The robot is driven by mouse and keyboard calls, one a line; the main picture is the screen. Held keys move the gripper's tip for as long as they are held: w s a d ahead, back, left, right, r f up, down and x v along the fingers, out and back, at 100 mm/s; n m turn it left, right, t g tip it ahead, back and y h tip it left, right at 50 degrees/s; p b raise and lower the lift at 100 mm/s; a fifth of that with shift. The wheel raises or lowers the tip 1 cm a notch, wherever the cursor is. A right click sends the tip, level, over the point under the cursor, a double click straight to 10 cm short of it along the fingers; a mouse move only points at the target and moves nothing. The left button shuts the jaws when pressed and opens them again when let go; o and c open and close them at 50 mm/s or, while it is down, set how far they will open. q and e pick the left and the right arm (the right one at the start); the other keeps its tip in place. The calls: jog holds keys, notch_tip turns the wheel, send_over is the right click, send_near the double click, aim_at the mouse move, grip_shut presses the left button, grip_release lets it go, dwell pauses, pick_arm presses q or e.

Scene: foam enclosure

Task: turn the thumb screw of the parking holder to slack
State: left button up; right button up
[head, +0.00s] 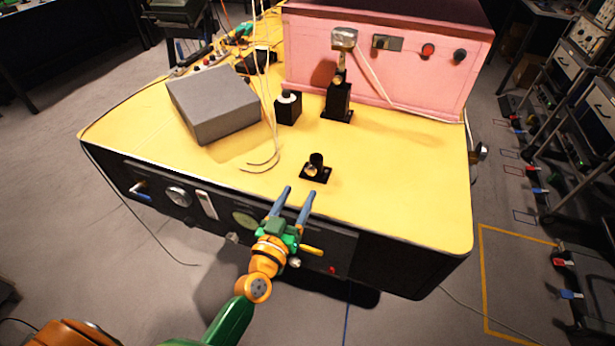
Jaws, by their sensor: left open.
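A small black holder (318,178), which looks like the parking holder, stands near the front edge of the yellow tabletop. It has a flat base and a short upright socket that looks empty. A small brass-coloured thumb screw (311,170) shows on its near left side; whether it is tight or slack cannot be seen. My left gripper (300,191) is open and empty. Its two blue-grey fingers point away from me toward the holder, with the tips just short of its base and apart from the screw. My right gripper is not in view.
A taller black stand (338,100) holds a metal-headed tool in front of a pink box (385,70). A grey block (213,103) and a small black block with a white ring (288,108) stand behind left. Loose pale wires (262,160) lie left of the holder. The tabletop (410,190) to the right is clear.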

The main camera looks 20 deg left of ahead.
aim_at(311, 173)
pick_arm(q)
jog(key=w, duration=0.6)
jog(key=shift+w+d, duration=0.2)
jog(key=shift+w, duration=0.15)
jog(key=shift+s, duration=0.1)
grip_shut()
